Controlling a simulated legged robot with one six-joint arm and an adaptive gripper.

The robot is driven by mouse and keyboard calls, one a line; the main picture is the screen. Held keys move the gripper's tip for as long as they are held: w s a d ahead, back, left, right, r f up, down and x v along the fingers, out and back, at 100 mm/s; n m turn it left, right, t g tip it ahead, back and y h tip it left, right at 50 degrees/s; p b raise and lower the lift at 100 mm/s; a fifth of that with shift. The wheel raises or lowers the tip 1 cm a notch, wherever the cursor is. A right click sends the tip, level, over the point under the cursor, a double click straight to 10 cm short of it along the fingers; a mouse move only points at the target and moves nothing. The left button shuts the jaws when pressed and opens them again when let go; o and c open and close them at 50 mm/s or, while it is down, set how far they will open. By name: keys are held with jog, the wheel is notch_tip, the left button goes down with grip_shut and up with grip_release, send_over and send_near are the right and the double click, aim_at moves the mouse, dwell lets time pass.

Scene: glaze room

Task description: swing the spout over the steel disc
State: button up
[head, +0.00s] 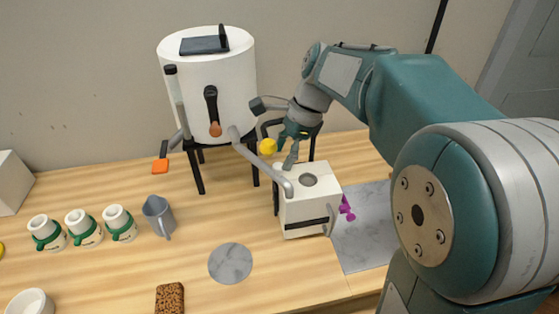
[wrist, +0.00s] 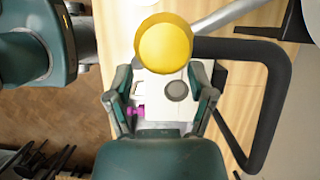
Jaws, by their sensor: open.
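The spout (head: 262,163) is a grey tube that runs from the white urn (head: 225,95) down to the right, its bent end over the near left top of a white box (head: 306,208). A yellow ball-shaped knob (head: 268,146) shows by the spout; how it is attached is unclear. The steel disc (head: 230,263) lies flat on the table, left of and nearer than the box. My gripper (head: 290,146) is open and empty, just right of the knob. In the wrist view the yellow knob (wrist: 164,43) is just beyond the open fingers (wrist: 162,85), and part of the spout (wrist: 235,12) shows.
The urn stands on black legs. A black bar loop (wrist: 262,100) is close right of my gripper in the wrist view. A grey pitcher (head: 158,217) and several green-banded mugs (head: 84,228) stand at left. A brown block (head: 170,298) lies in front. Magenta knob (head: 346,208) on the box.

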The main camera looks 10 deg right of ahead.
jog(key=v, duration=0.9)
jog(key=shift+r, duration=0.25)
